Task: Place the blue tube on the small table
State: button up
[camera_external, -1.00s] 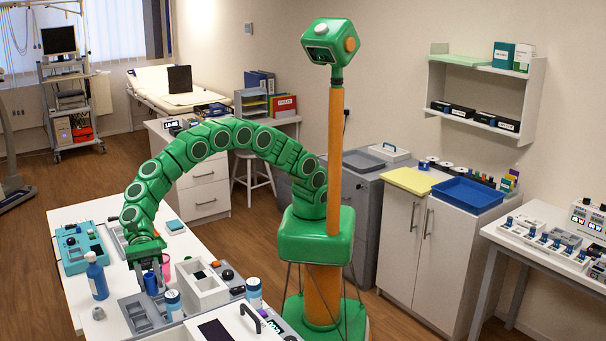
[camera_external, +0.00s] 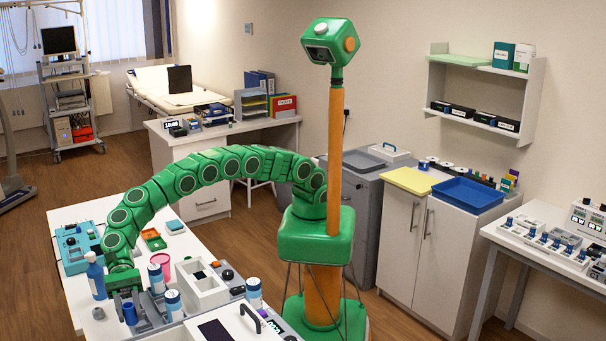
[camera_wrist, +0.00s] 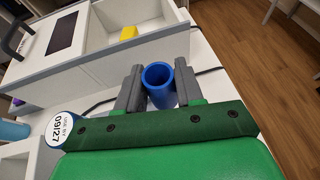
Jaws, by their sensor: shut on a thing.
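My gripper (camera_external: 128,303) is low over the near end of the long white table (camera_external: 78,214), at the left in the external view. Its grey fingers are closed around the blue tube (camera_external: 130,314), a short hollow cylinder. In the wrist view the open round mouth of the blue tube (camera_wrist: 158,75) shows between the two fingers of my gripper (camera_wrist: 159,88). The tube's lower part is hidden by the hand. A second white table (camera_external: 520,243) stands at the right edge. I cannot tell which table is the small one.
A blue tray (camera_external: 468,195) lies on the cabinet. Floor shows between the cabinet and right table.

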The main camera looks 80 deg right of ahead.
jog(key=shift+w+a+f, duration=0.3)
jog(key=shift+a+f, duration=0.3)
jog(key=shift+f, duration=0.1)
jog(key=shift+w+a+f, duration=0.25)
jog(key=shift+a+f, duration=0.3)
jog(key=shift+f, duration=0.15)
jog(key=shift+w+a+f, duration=0.1)
jog(key=shift+a+f, duration=0.2)
jog(key=shift+f, duration=1.65)
jog(key=shift+f, duration=0.15)
jog(key=o, duration=0.8)
jog(key=shift+w+d+r, duration=0.25)
jog(key=shift+d+r, duration=0.05)
jog(key=v, duration=1.1)
jog(key=shift+d+r, duration=0.1)
